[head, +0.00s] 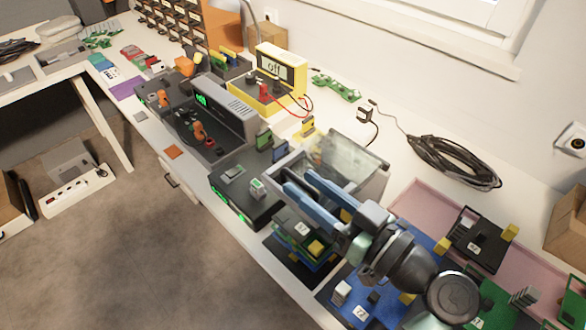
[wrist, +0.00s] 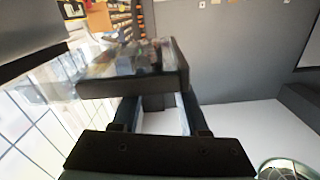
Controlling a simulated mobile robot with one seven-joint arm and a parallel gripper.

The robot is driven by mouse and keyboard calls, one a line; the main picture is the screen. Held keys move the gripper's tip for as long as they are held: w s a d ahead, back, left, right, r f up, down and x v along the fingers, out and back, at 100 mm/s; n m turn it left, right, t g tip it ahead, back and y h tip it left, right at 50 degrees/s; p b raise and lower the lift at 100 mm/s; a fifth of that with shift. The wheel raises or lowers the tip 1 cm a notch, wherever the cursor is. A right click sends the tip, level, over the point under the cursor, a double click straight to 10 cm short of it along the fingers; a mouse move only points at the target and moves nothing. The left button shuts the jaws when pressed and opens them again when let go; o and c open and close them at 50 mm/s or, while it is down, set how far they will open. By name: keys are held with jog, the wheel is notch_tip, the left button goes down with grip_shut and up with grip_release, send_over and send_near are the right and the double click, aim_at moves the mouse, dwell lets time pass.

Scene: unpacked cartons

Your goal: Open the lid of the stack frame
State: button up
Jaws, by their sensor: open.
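The stack frame (head: 318,262) stands at the table's front edge in the head view, with boards and yellow blocks stacked in it. Its clear lid (head: 345,158), with a grey rim, shows raised and tilted above and behind the stack. My gripper (head: 300,182) is open, its two blue fingers reaching left in front of the lid. In the wrist view the lid (wrist: 130,68) is a see-through slab with a dark edge, just ahead of my fingers (wrist: 158,102). I cannot tell whether they touch it. My gripper and arm hide part of the frame and its hinge side.
A black box with green lights (head: 247,190) stands left of the frame. A yellow meter (head: 281,78) is behind it. A pink tray (head: 428,205) with boards lies right, beside a blue mat (head: 345,300). A coiled black cable (head: 455,160) lies near the wall.

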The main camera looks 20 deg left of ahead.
aim_at(285, 171)
jog(key=shift+x, duration=1.8)
grip_shut()
